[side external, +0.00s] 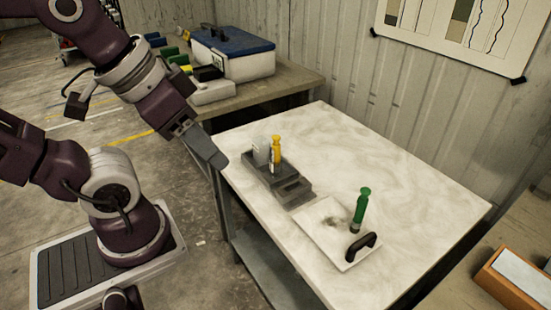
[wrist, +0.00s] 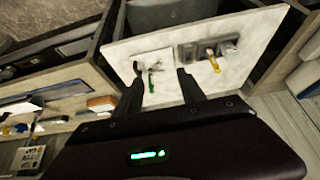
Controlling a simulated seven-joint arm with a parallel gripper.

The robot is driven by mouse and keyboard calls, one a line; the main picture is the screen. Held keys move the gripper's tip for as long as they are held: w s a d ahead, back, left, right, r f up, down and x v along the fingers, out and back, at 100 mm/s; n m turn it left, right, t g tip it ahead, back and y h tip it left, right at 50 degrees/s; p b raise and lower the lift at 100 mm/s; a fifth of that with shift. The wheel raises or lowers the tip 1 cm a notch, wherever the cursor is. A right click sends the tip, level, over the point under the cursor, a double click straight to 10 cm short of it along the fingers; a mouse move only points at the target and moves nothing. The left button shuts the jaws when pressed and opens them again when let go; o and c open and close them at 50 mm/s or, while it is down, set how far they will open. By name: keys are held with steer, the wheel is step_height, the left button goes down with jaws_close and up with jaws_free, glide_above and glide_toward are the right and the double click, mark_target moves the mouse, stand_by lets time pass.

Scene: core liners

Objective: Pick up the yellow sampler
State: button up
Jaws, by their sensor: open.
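The yellow sampler (side external: 276,152) stands upright in a dark grey rack (side external: 291,191) on the white marbled table. In the wrist view the yellow sampler (wrist: 215,63) shows right of my fingers, by the rack (wrist: 188,53). My gripper (side external: 212,155) is left of the rack in the side view, above the table's left edge and apart from the sampler. In the wrist view my gripper (wrist: 160,76) has its two fingers spread with nothing held between them. The sampler's lower end is hidden in the rack.
A clear grey block (side external: 262,151) stands in the rack close beside the yellow sampler. The table's far right side is clear. A blue-lidded cooler (side external: 232,48) sits on a bench behind.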

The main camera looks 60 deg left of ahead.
steer(key=m+t+y, duration=0.1)
steer(key=t+y, duration=0.1)
steer(key=t, duration=0.1)
glide_above(273, 146)
steer(key=s+d, duration=0.1)
steer(key=s, duration=0.4)
step_height(273, 146, down, 14)
step_height(273, 146, down, 7)
steer(key=a+n+t+h, duration=0.1)
steer(key=a+t+h, duration=0.1)
steer(key=t, duration=0.1)
steer(key=shift+t, duration=0.3)
steer(key=x, duration=0.6)
steer(key=shift+w+d, duration=0.4)
steer(key=shift+w, duration=0.1)
jaws_close()
